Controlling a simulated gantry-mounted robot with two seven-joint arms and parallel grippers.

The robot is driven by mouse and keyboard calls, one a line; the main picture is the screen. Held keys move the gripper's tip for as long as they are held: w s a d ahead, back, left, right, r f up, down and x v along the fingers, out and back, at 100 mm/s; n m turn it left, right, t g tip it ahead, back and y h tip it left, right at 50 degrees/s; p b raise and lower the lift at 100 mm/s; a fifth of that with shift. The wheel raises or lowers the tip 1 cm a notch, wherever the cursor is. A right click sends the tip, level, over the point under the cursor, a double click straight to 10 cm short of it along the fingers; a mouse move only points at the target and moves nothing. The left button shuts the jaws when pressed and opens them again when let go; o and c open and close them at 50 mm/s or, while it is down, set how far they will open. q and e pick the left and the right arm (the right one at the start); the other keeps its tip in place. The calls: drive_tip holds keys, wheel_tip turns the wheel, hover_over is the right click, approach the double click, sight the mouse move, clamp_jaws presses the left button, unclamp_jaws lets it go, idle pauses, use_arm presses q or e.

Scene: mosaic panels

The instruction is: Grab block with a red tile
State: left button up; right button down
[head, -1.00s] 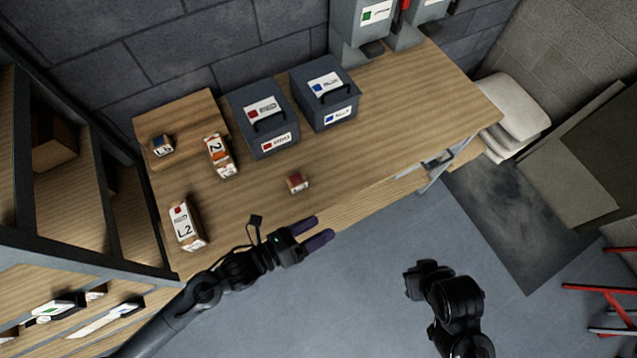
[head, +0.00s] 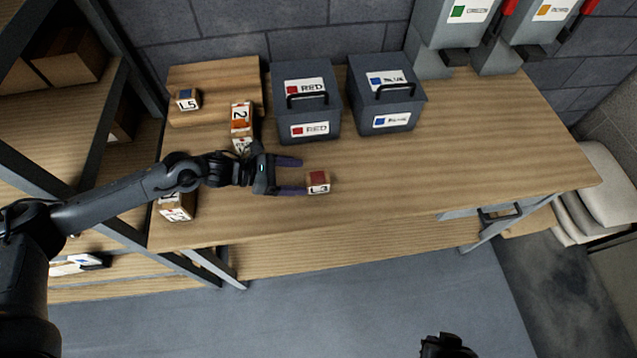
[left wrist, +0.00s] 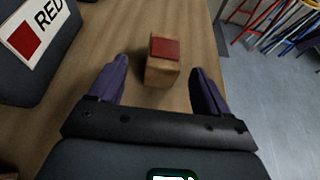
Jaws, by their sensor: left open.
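A small wooden block with a red tile on top (head: 318,184) stands on the table, its side marked L3. It also shows in the left wrist view (left wrist: 163,62), ahead of and between the fingers. My left gripper (head: 291,176) is open just left of the block, its fingers pointing at it. In the left wrist view the purple fingers (left wrist: 158,88) stand apart with nothing held, and the block is at or just past their tips. Only a dark part of my right arm shows at the bottom edge of the head view; its fingers cannot be made out.
A red-labelled box (head: 307,104) and a blue-labelled box (head: 386,97) stand behind the block. An L5 block (head: 187,99), an orange-tiled block (head: 241,118) and a partly hidden block (head: 176,208) lie left. The table (head: 450,150) is clear to the right.

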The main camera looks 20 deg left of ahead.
sight(324, 179)
use_arm(q)
drive_tip(key=x, duration=0.3)
drive_tip(key=shift+r, duration=0.1)
drive_tip(key=shift+s+d+x, duration=0.1)
drive_tip(key=shift+x, duration=1.25)
drive_tip(key=shift+s+d+x, duration=0.15)
drive_tip(key=shift+x, duration=1.25)
drive_tip(key=shift+r, duration=0.2)
drive_tip(key=shift+a, duration=0.1)
drive_tip(key=c, duration=1.1)
